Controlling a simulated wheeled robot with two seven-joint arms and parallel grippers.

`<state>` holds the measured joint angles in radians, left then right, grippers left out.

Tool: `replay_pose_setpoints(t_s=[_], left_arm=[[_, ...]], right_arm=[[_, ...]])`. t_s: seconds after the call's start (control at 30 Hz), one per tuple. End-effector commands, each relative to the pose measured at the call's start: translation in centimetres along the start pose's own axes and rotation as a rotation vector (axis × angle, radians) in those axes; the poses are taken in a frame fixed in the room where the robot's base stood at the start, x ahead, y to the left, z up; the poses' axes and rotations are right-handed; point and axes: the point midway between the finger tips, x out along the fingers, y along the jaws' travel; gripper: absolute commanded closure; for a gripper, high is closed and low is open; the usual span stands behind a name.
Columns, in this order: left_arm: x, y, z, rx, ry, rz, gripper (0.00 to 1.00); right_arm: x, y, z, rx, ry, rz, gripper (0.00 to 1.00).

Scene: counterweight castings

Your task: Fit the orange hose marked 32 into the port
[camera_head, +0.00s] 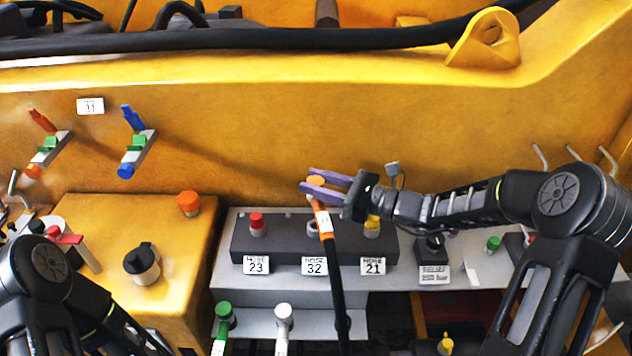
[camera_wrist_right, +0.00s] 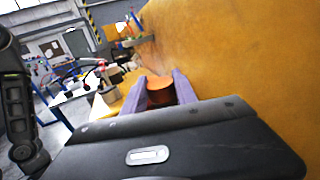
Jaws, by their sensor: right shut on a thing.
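The orange hose (camera_head: 326,234) has an orange upper end with a white tag and runs down as a black hose over the front of the dark port block (camera_head: 290,250). My right gripper (camera_head: 313,187) comes from the right, its purple fingers shut on the hose's orange end, above the block. In the right wrist view the orange end (camera_wrist_right: 160,92) sits between the fingers. The plate marked 32 (camera_head: 314,266) is at the block's middle. The port behind it is mostly hidden by the hose; the end appears apart from it. My left gripper is out of view; only its arm shows.
A red-capped port (camera_head: 257,224) above plate 23 and a yellow-capped port (camera_head: 372,226) above plate 21 flank the middle one. Green (camera_head: 224,318) and white (camera_head: 283,318) hoses stand below. The yellow wall (camera_head: 240,150) rises close behind the gripper.

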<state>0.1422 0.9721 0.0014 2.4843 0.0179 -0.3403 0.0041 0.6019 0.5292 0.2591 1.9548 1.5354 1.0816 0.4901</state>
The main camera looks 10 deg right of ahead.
Motion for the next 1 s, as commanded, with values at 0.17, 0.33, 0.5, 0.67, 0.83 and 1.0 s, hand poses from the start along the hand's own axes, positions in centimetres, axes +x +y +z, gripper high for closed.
replay_pose_setpoints(t_s=[0.17, 0.33, 0.5, 0.67, 0.83, 1.0], left_arm=[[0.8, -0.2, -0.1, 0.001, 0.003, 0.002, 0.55], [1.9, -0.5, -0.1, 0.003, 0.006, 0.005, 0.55], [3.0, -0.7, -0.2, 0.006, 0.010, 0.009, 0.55], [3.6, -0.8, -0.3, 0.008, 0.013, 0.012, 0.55], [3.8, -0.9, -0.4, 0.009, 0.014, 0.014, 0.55], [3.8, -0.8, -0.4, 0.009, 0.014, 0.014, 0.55]], right_arm=[[0.0, 0.0, -1.0, 0.000, -0.002, 0.001, 1.00], [0.0, 0.0, -2.5, 0.000, -0.002, 0.001, 1.00], [0.0, 0.0, -4.1, 0.000, -0.002, 0.001, 1.00], [0.0, 0.0, -5.1, -0.001, -0.002, 0.001, 1.00], [0.0, 0.0, -5.5, -0.001, -0.002, 0.001, 1.00], [0.0, 0.0, -5.5, -0.001, -0.003, 0.001, 1.00]])
